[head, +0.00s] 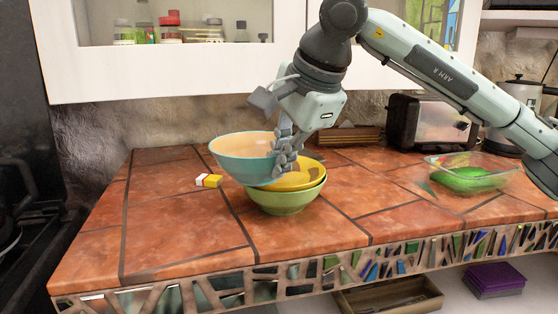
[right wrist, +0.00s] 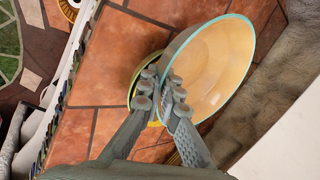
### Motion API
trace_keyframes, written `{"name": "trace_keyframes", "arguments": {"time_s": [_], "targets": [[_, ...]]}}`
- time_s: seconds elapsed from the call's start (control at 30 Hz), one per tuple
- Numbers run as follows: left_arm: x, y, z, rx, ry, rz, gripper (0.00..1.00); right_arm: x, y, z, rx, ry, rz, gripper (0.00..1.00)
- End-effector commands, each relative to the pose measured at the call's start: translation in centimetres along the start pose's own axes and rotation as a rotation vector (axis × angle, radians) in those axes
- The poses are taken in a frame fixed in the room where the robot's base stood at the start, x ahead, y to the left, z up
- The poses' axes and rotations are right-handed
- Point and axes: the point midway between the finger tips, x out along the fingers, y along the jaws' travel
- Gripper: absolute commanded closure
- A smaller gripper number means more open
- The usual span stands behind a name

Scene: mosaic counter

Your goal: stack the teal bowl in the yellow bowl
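The teal bowl (head: 238,168), tan inside, is held at its right-hand rim by my right gripper (head: 286,158). In the right wrist view, the fingers (right wrist: 163,95) close on either side of the rim of the teal bowl (right wrist: 222,65). The yellow bowl (head: 308,176) sits inside a green bowl (head: 288,203) on the counter. The teal bowl is above and to the left of the yellow bowl, overlapping it in the head view. Whether they touch is unclear. The teal bowl hides part of the yellow bowl. My left gripper is not in view.
A small white-and-yellow block (head: 209,181) lies on the tiled counter (head: 180,225) left of the bowls. A glass dish with green contents (head: 474,178) and a toaster (head: 418,122) stand to the right. A white cabinet (head: 200,70) hangs above. The counter's front left is clear.

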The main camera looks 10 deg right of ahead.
Motion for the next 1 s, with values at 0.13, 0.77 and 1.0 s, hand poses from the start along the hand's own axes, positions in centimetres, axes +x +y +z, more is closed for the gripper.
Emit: {"name": "trace_keyframes", "arguments": {"time_s": [0.13,0.77,1.0], "targets": [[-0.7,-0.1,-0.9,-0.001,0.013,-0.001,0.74,0.1,0.1,0.0,0.000,0.000,-0.002,1.00],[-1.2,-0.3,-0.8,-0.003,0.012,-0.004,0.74,0.1,0.1,0.0,0.000,0.000,0.000,0.74],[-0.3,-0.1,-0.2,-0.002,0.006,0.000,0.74,-2.7,-0.2,0.0,0.000,0.000,-0.005,0.74]]}}
